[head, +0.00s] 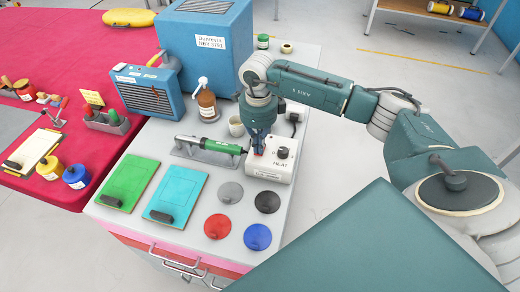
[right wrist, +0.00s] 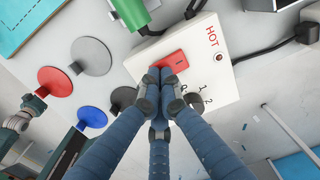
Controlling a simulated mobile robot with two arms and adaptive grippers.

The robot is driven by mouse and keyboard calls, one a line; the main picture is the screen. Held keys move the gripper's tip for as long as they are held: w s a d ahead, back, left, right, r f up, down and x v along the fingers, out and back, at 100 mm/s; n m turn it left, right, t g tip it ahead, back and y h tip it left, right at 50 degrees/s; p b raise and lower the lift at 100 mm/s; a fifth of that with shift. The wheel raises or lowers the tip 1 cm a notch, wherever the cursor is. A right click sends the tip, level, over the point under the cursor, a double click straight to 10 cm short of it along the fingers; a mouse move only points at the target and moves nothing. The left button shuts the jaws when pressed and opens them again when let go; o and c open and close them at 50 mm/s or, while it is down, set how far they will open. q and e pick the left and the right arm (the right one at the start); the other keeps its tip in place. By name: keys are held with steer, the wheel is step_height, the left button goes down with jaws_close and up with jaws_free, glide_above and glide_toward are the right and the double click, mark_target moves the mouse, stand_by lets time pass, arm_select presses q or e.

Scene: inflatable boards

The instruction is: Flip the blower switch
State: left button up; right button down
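A white control box (head: 268,172) marked HEAT stands on the grey bench top, with a black dial (head: 281,152). My right gripper (head: 257,150) points down over the box's left part. Its blue fingers (right wrist: 160,78) are drawn together, empty, with the tips right at the switch's near edge. I cannot tell whether they touch it. The fingers partly hide the dial in the wrist view. My left gripper is not in view.
A green-handled hot tool (head: 222,146) lies on a metal stand beside the box. A cup (head: 236,126), a brown pump bottle (head: 207,104) and blue machines (head: 146,92) stand behind. Coloured discs (head: 257,236) and green and turquoise boards (head: 176,193) lie in front.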

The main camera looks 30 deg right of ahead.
steer(key=shift+s+f+b, duration=0.1)
steer(key=shift+f+b, duration=0.3)
steer(key=shift+f, duration=0.15)
steer(key=shift+r, duration=0.1)
steer(key=shift+r+p, duration=0.65)
steer(key=shift+r, duration=0.2)
steer(key=shift+r+p, duration=1.4)
steer(key=shift+r, duration=1.25)
steer(key=shift+f, duration=0.1)
